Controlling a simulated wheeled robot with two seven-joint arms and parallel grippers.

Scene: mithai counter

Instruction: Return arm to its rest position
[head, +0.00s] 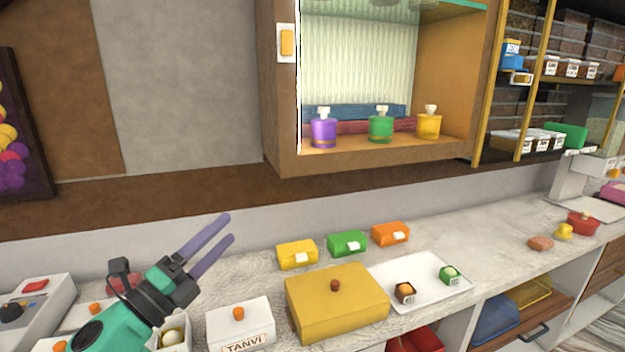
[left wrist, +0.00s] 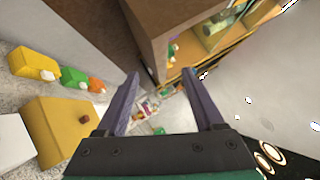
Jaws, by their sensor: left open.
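My left gripper (head: 221,232) is in the lower left of the head view, raised above the counter (head: 500,240) with its two purple fingers pointing up and to the right. The fingers are apart with nothing between them. In the left wrist view the open gripper (left wrist: 170,85) also shows empty. My right gripper is not in either view.
Below and right of the gripper stand a white TANVI box (head: 240,325) and a yellow box (head: 336,302). A white tray (head: 425,270) holds two small sweets. Yellow, green and orange boxes line the wall. A wooden cabinet (head: 375,160) hangs above the counter.

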